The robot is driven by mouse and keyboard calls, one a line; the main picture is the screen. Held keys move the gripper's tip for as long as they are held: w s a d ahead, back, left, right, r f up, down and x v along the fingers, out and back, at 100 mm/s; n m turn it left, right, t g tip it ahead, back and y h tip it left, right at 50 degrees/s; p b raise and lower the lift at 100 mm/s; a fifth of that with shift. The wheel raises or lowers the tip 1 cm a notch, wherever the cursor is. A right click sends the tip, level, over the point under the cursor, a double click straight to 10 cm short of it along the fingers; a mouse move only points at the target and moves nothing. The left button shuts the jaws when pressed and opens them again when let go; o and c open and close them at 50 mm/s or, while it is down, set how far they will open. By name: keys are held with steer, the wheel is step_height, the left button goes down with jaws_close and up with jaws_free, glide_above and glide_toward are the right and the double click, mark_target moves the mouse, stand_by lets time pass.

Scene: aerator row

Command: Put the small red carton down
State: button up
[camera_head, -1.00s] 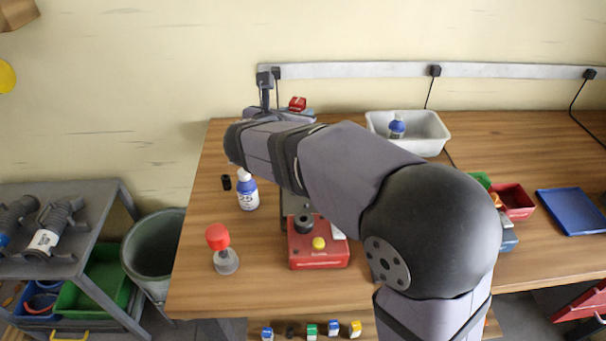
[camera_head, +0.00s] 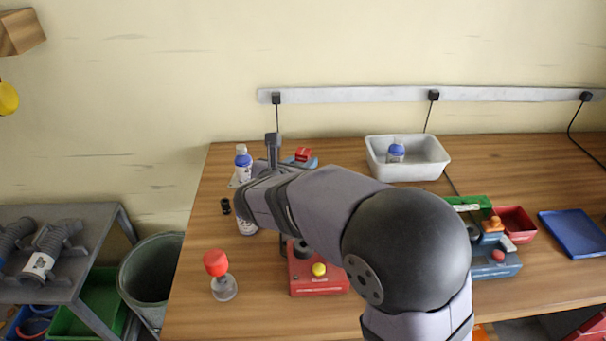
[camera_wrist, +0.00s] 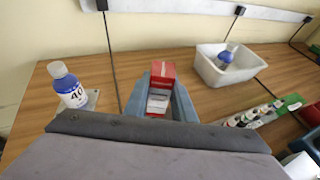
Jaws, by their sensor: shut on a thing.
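The small red carton (camera_wrist: 163,71), with a pale label on its near side, is between the two blue-grey fingers of my gripper (camera_wrist: 161,92) in the wrist view. The fingers are shut on it. In the head view the carton (camera_head: 303,153) shows as a small red block in my gripper (camera_head: 300,162), behind my forearm at the back of the wooden table (camera_head: 340,147). My arm hides the carton's lower part, and I cannot tell whether it touches the table.
A blue-white bottle (camera_wrist: 68,86) stands left of my gripper. A white bin (camera_wrist: 208,66) holding another bottle is to the right. A red box with a yellow button (camera_head: 318,277) and a red-topped dispenser (camera_head: 219,276) stand nearer. Bare table lies between carton and bin.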

step_height(320, 180, down, 3)
steer(key=shift+f, duration=0.2)
steer(key=shift+f, duration=0.1)
steer(key=shift+f+b, duration=0.35)
steer(key=shift+b, duration=0.25)
steer(key=o, duration=1.1)
steer(key=shift+c, duration=0.2)
steer(key=shift+r+p, duration=0.55)
steer(key=shift+p, duration=0.05)
steer(key=b+v, duration=0.1)
steer(key=v, duration=1.1)
